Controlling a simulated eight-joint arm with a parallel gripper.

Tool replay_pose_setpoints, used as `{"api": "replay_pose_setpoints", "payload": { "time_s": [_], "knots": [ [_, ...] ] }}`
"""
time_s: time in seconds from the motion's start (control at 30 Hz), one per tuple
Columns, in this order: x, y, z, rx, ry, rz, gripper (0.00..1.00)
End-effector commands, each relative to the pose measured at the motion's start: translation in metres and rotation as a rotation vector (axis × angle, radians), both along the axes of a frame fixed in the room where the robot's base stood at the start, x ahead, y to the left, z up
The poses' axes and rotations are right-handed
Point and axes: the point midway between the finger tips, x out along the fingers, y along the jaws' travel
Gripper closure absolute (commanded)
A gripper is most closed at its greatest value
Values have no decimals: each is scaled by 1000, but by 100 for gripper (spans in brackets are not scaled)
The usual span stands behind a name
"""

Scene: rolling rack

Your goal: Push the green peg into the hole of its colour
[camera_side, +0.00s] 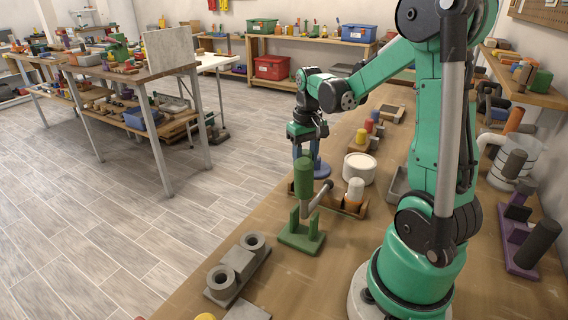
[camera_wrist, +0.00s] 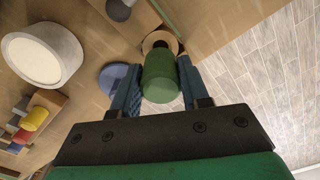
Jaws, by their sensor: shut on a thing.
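My gripper (camera_side: 305,148) is above the bench, pointing down, with its jaws shut on the green peg (camera_side: 303,178). In the wrist view the green peg (camera_wrist: 161,82) sits between the two blue-grey fingers of my gripper (camera_wrist: 158,82). A green stand (camera_side: 301,238) with upright parts is on the bench below the peg in the side view. I cannot tell whether the peg touches it. In the wrist view a wooden ring (camera_wrist: 160,40) shows just beyond the peg, which partly covers it. Any green-marked hole is not clearly visible.
A blue round base (camera_side: 318,169) stands close behind the peg. A white round tub (camera_side: 360,169) and a wooden holder (camera_side: 342,205) are to the right. A grey block with two round sockets (camera_side: 238,268) lies at front left. The bench edge is on the left.

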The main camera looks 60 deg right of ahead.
Motion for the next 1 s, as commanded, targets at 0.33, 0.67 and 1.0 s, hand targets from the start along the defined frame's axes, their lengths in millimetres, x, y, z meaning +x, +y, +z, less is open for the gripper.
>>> {"api": "replay_pose_setpoints", "payload": {
  "time_s": [0.33,0.67,1.0],
  "knots": [
    [0,0,-11,0,0,0,100],
    [0,0,-20,0,0,0,100],
    [0,0,-31,0,0,0,100]
  ]
}}
